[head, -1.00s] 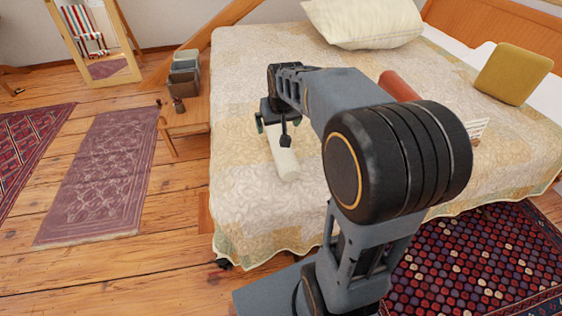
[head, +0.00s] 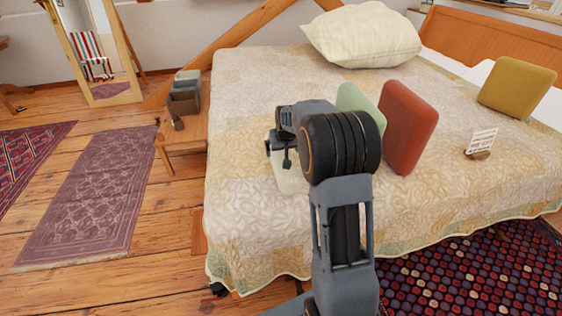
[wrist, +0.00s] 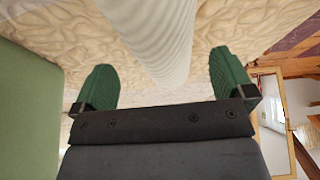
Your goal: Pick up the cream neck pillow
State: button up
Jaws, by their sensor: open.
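The cream neck pillow (head: 291,183) is a pale roll lying on the near left part of the bed, partly hidden by my arm in the head view. My gripper (head: 278,154) is just above it. In the wrist view my open gripper (wrist: 163,85) has its two green fingers apart. The ribbed pale side of the neck pillow (wrist: 157,38) shows in the gap between them, apart from both fingers. I cannot tell from these views how far the fingertips are from the pillow.
The bed (head: 240,215) has a patterned cover. A green cushion (head: 353,97) and a red cushion (head: 408,125) stand right of my gripper; the green one fills the wrist view's left edge (wrist: 28,110). A small card (head: 482,142), mustard cushion (head: 517,88) and large cream pillow (head: 362,35) lie beyond.

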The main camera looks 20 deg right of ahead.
aim_at(283, 154)
jog(key=shift+s+b+x, duration=0.15)
jog(key=shift+b+x, duration=0.3)
jog(key=shift+x, duration=0.85)
jog(key=shift+s+b+x, duration=0.15)
jog(key=shift+b+x, duration=0.3)
jog(key=shift+x, duration=0.9)
jog(key=c, duration=1)
